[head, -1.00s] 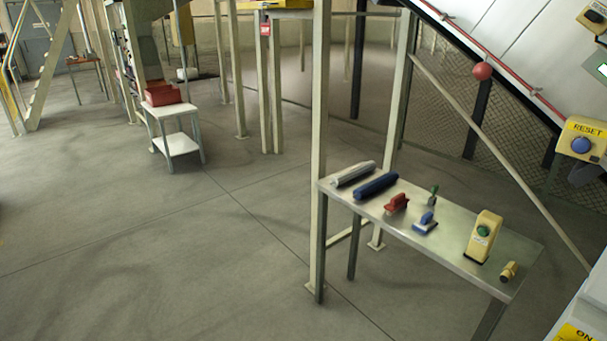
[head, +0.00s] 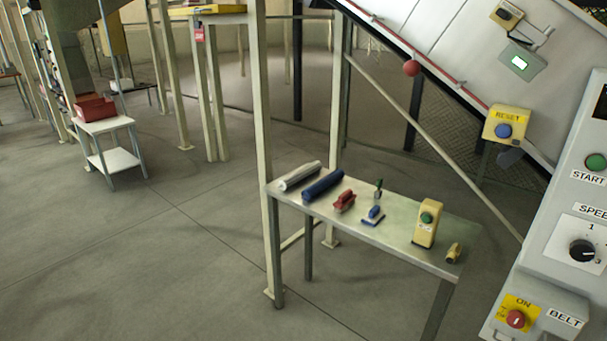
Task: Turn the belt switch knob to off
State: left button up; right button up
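The belt switch knob (head: 516,319) is a red round knob on a yellow plate marked ON, at the lower right of the head view. It sits on a low box of the grey control panel (head: 545,272), beside a BELT label (head: 564,318). The rest of the plate's lettering is too small to read. Above it on the panel are a black speed dial (head: 582,250) and a green START button (head: 595,162). The panel's right side is cut off by the frame. Neither of my grippers is in view.
A metal table (head: 400,242) left of the panel holds rolls, small hand tools and a yellow box with a green button (head: 426,222). A yellow RESET box (head: 506,125) hangs behind. A white side table (head: 104,125) stands far left. The floor at left is open.

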aim_at(515, 320)
jog(key=z, duration=1.4)
